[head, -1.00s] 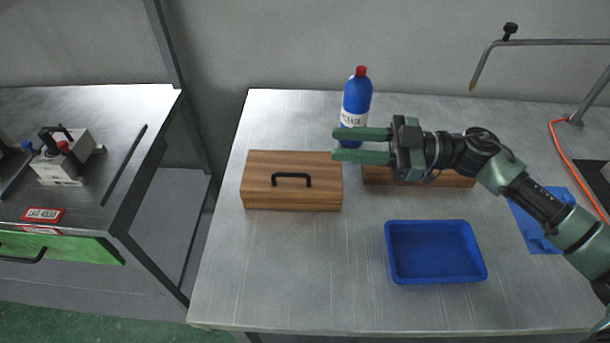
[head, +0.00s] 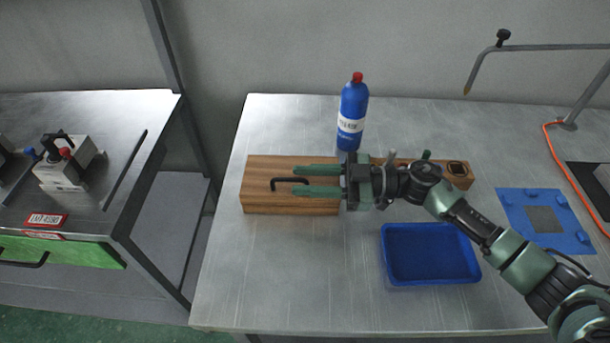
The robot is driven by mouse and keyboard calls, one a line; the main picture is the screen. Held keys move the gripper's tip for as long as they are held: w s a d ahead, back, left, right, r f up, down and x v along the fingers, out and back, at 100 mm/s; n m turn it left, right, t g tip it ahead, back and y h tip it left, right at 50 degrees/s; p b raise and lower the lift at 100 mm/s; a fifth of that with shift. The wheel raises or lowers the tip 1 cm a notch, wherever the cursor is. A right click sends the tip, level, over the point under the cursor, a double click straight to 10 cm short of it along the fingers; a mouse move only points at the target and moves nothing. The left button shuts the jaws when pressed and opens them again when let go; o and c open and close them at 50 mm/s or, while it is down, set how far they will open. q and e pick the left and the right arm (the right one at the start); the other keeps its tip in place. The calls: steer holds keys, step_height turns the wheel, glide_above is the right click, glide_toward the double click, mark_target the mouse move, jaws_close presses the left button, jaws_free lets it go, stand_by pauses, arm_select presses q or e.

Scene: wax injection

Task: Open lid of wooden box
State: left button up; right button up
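The wooden box (head: 265,200) stands on the metal table, with its lid closed and a black handle (head: 278,183) on the lid. My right gripper (head: 295,181) reaches in from the right over the box. Its two green fingers are apart, one beyond and one in front of the handle's right part, and nothing is clamped between them. Whether a finger touches the handle or lid cannot be told. My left gripper is not in view.
A blue bottle (head: 352,113) with a red cap stands behind the gripper. A second wooden piece (head: 459,178) is partly hidden by my arm. A blue tray (head: 431,256) and a blue mat (head: 572,236) lie on the right. The table's front left is clear.

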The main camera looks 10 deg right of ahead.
steer(key=shift+a, duration=0.2)
jaws_close()
steer(key=shift+r, duration=0.1)
stand_by(1.3)
